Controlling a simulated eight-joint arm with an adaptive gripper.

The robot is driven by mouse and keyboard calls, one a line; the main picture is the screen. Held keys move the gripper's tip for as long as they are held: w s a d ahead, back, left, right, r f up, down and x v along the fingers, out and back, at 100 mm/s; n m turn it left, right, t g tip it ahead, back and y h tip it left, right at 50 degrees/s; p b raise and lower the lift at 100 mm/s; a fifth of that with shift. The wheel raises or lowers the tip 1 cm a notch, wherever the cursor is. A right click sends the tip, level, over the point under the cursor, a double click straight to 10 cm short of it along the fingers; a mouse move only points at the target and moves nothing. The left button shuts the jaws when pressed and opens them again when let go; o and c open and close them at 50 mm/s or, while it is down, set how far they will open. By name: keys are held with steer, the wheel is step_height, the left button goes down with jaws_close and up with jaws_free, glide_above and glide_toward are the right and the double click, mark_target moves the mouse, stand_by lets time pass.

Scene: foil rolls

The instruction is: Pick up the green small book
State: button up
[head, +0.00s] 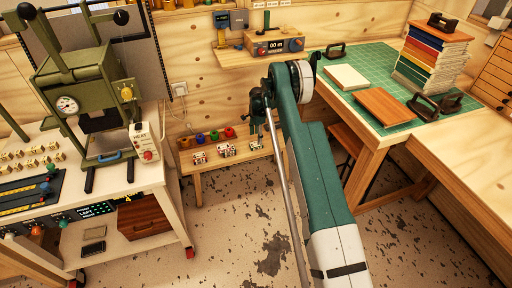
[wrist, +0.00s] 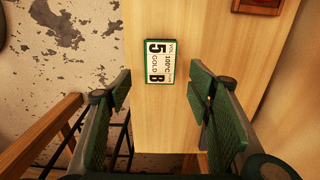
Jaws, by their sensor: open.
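In the head view, my gripper (head: 258,108) hangs near the low wooden bench (head: 205,178); I cannot make out the labelled thing there.
The bench holds several coloured rolls (head: 214,135) and small labelled items. A green-matted table (head: 370,65) at right carries a book stack (head: 432,58), loose boards and dark clamp-like objects. A green press (head: 85,85) stands at left. Speckled floor (head: 240,225) is open between.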

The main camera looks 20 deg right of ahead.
mark_target(256, 145)
steer(key=shift+f, duration=0.3)
steer(key=shift+a+f+b, duration=0.15)
steer(key=shift+f+b, duration=0.75)
steer(key=shift+f, duration=1.7)
steer(key=c, duration=1)
